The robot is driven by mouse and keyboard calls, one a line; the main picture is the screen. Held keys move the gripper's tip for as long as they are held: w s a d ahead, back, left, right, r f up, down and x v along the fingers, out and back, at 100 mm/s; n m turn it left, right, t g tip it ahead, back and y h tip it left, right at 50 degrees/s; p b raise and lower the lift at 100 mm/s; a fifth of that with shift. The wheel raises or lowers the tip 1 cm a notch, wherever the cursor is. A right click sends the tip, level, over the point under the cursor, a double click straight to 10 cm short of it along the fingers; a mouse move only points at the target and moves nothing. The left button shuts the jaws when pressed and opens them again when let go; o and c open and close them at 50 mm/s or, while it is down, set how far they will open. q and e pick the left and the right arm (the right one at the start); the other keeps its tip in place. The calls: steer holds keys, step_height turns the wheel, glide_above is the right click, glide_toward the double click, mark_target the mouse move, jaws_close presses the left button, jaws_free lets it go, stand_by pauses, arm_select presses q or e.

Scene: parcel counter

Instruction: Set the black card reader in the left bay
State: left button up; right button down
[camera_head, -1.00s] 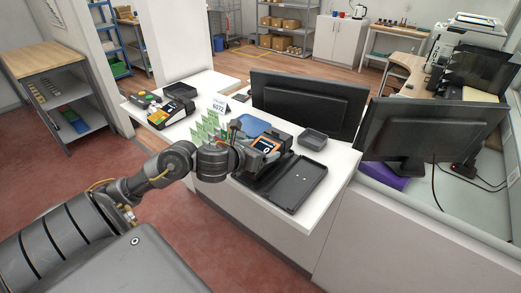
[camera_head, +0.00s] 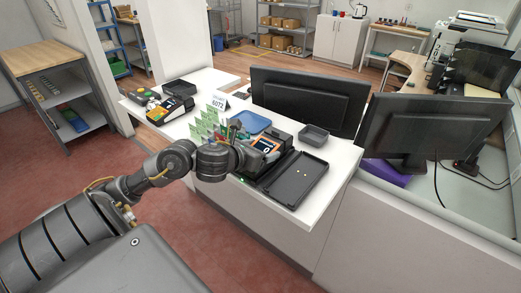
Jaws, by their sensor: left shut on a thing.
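A black two-bay tray lies on the white counter. Its right bay (camera_head: 302,178) is open and flat, with tiny yellow marks on its floor. My left gripper (camera_head: 263,161) is at the tray's left side and hides most of the left bay. It is shut on a dark thing that I take for the black card reader; the wrist and fingers hide most of it. A screen with an orange frame (camera_head: 268,144) shows just behind the fingers; I cannot tell whether it belongs to the held thing. My right gripper is out of view.
Green cards (camera_head: 208,124) and a number sign (camera_head: 219,103) stand left of the gripper. Another black terminal (camera_head: 172,110) is farther left. Two monitors (camera_head: 310,100) border the counter's back and right.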

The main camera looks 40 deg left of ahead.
arm_select(q)
steer(key=o, duration=1.3)
steer(key=shift+f, duration=0.1)
steer(key=shift+c, duration=0.2)
steer(key=shift+s, duration=0.15)
steer(key=p+v, duration=0.1)
steer(key=v, duration=0.3)
steer(key=shift+s+r, duration=0.25)
steer(key=shift+s, duration=0.05)
steer(key=shift+p+v, duration=3)
steer(key=shift+p, duration=1.05)
steer(key=shift+f, duration=0.1)
